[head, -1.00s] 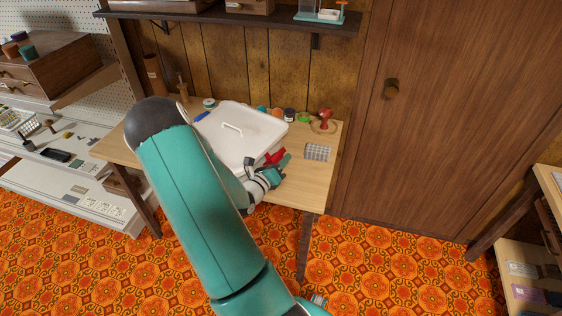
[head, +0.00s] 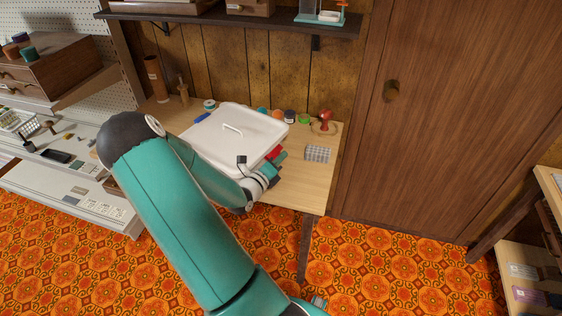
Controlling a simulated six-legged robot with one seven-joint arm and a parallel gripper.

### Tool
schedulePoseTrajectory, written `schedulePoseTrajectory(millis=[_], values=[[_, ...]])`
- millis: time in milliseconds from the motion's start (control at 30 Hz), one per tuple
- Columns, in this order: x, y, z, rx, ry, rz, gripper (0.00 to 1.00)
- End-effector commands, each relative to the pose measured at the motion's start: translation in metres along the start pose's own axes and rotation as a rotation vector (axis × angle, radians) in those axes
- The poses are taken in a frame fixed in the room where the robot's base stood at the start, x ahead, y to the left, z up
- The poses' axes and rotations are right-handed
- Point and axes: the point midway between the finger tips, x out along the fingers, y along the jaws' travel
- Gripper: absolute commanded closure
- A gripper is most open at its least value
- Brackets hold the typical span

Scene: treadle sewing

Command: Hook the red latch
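A white box with a white lid (head: 226,121) and a raised handle stands on the light wooden table. The red latch (head: 274,153) shows at the box's right front corner, against its side and partly covered by my gripper. My gripper (head: 279,161) is at that corner with its teal fingers right beside the latch. I cannot tell whether the fingers touch the latch or how far apart they are. My teal arm hides the box's front left side and part of the table.
Small jars (head: 289,116) and a red-handled item (head: 325,118) stand along the table's back edge. A grey gridded block (head: 317,153) lies right of my gripper. A shelf (head: 232,20) hangs above. A wooden cabinet door (head: 440,120) stands at the right. The table's front right is bare.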

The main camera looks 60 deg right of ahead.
Motion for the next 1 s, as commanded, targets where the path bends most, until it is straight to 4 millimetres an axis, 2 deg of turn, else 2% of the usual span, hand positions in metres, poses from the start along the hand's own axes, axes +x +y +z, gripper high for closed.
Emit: schedulePoseTrajectory(millis=[333, 467, 800, 1000], values=[[0.0, -0.001, 0.002, -0.033, -0.001, 0.0, 1.0], [0.0, -0.001, 0.002, -0.032, -0.001, 0.0, 0.74], [-0.003, -0.001, 0.002, -0.032, -0.002, 0.001, 0.74], [-0.028, 0.0, 0.003, -0.032, -0.003, 0.004, 0.74]])
